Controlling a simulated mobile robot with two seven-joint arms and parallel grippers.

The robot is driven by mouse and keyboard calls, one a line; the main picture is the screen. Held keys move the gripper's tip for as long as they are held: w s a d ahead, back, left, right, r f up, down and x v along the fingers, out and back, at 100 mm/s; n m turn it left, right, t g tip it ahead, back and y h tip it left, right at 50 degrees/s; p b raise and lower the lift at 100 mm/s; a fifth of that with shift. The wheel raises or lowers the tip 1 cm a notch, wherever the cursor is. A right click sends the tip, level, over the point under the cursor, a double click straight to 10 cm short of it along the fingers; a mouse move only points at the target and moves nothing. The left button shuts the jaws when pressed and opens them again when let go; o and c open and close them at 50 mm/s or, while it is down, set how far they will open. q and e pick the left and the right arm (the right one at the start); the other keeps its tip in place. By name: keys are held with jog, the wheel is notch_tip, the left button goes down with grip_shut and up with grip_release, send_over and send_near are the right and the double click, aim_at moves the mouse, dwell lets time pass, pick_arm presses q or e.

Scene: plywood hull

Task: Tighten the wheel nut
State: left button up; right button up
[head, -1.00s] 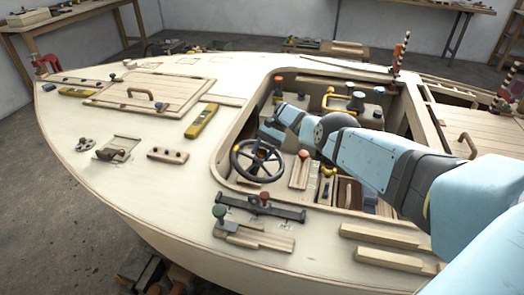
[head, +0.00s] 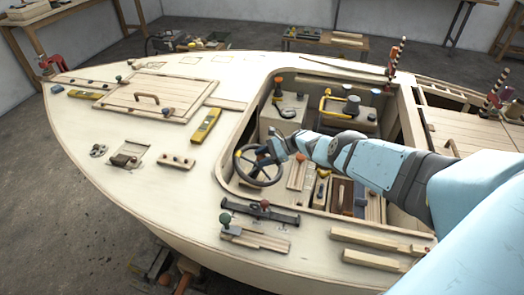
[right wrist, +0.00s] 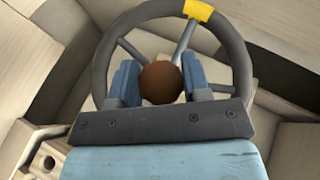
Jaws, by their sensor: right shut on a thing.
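The dark steering wheel (head: 240,172), with a yellow mark on its rim, stands at the near left side of the cockpit opening. My right gripper (head: 268,151) is at the middle of this wheel. In the right wrist view, the blue fingers of my right gripper (right wrist: 160,84) are shut on a brown round knob (right wrist: 160,83). The knob lies in line with the centre of the wheel (right wrist: 101,70). It hides the hub, so I cannot tell whether it is the wheel nut itself. My left gripper is out of view.
The cockpit coaming (head: 230,150) surrounds the wheel closely. A dark bar-shaped tool (head: 260,210) and wooden strips (head: 375,240) lie on the near deck. A yellow level (head: 206,125) lies on the deck left of the opening.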

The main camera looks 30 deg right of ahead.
jog(key=m+t+p, duration=0.1)
jog(key=m+p, duration=0.1)
jog(key=m+t+h+p, duration=0.1)
jog(key=m+t+p, duration=0.1)
jog(key=shift+d+r+m+h, duration=0.15)
jog(key=shift+r+m+h, duration=0.15)
jog(key=shift+r, duration=0.05)
jog(key=shift+w+f+m+t+h+p, duration=0.1)
jog(key=shift+m+t+h+p, duration=0.4)
jog(key=shift+m+t+p, duration=0.6)
jog(key=shift+m+p, duration=0.05)
jog(key=shift+m, duration=0.15)
jog(key=shift+d+f, duration=0.1)
jog(key=shift+h, duration=0.3)
jog(key=o, duration=0.9)
